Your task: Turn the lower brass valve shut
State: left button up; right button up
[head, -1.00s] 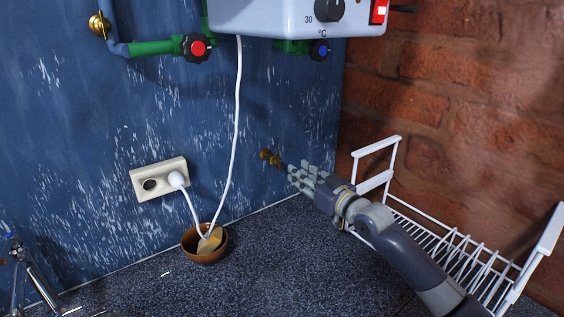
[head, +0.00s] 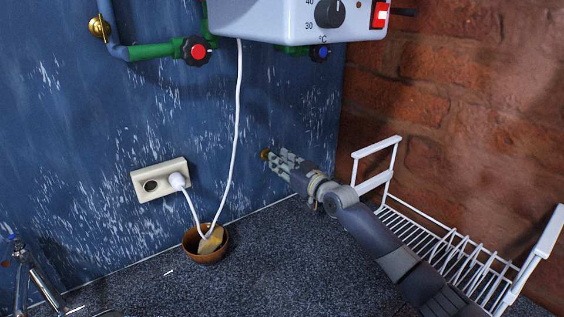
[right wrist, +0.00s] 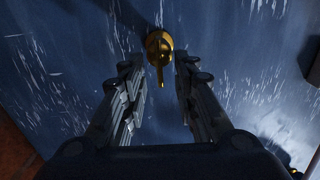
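The lower brass valve (head: 264,154) sits on the blue wall, right of the white cable. In the head view it is mostly hidden behind my right gripper (head: 281,163). In the right wrist view the brass valve (right wrist: 159,50) shows a round body and a narrow handle pointing down the picture. My right gripper (right wrist: 155,85) is open, with one finger on each side of the handle and a gap on both sides. Nothing is between the fingers except the handle's lower end. My left gripper does not clearly show; a metal piece at the lower left is cut off.
A white wire rack (head: 440,245) stands under my right arm by the brick wall. A wooden bowl (head: 190,243) and a socket (head: 150,186) with a plugged-in cable (head: 237,120) are to the left. A white heater (head: 270,18) and red-capped tap (head: 197,51) are above.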

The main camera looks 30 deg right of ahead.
jog(key=shift+c, duration=0.7)
grip_shut()
pick_arm(q)
jog(key=shift+s+a, duration=0.25)
jog(key=shift+s, duration=0.15)
jog(key=shift+w, duration=0.35)
pick_arm(e)
jog(key=shift+m, duration=0.3)
pick_arm(q)
jog(key=shift+r+p, duration=0.7)
pick_arm(e)
jog(key=m, duration=0.5)
jog(key=d+f+m, duration=0.1)
jog(key=m, duration=1.1)
jog(key=shift+w+d+f, duration=0.1)
jog(key=shift+d+f, duration=0.1)
jog(key=shift+f, duration=0.1)
jog(key=shift+m, duration=0.3)
